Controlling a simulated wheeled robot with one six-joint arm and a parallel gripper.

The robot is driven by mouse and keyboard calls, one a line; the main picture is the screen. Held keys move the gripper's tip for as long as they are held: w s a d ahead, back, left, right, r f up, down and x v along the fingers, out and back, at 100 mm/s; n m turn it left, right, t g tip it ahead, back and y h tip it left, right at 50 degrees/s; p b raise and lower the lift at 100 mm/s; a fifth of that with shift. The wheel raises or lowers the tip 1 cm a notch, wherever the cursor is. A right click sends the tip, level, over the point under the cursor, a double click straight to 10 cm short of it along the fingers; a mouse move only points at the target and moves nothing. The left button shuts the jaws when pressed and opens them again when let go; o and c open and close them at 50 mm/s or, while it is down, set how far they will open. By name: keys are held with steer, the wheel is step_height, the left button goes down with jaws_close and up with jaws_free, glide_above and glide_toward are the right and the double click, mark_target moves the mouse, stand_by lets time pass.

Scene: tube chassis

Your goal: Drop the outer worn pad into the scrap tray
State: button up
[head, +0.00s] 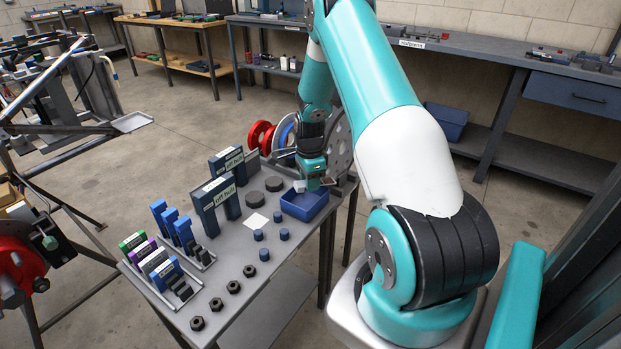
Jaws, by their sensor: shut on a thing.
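My gripper (314,186) hangs, pointing down, over the back of a small open blue tray (290,211), which I take to be the scrap tray, on the grey work table. The gripper is shut on a small dark piece, which I take to be the worn pad (328,181); it sticks out to the right of the fingers, above the tray rim. My gripper hides part of it and the tray's back edge. I cannot tell whether the pad touches the tray.
Red and blue discs (262,135) and a perforated grey plate (338,145) stand behind the gripper. Two blue "off hub" stands (216,198), blue caps (264,254), dark nuts (198,323) and racks of coloured blocks (160,262) crowd the table (262,290). A red-hub chassis (18,265) stands at left.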

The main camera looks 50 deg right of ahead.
steer(key=shift+f+b, duration=0.35)
steer(key=shift+f, duration=0.5)
steer(key=shift+r, duration=0.1)
steer(key=o, duration=1.1)
step_height(320, 180, up, 17)
steer(key=shift+r+p, duration=0.2)
steer(key=shift+p, duration=0.55)
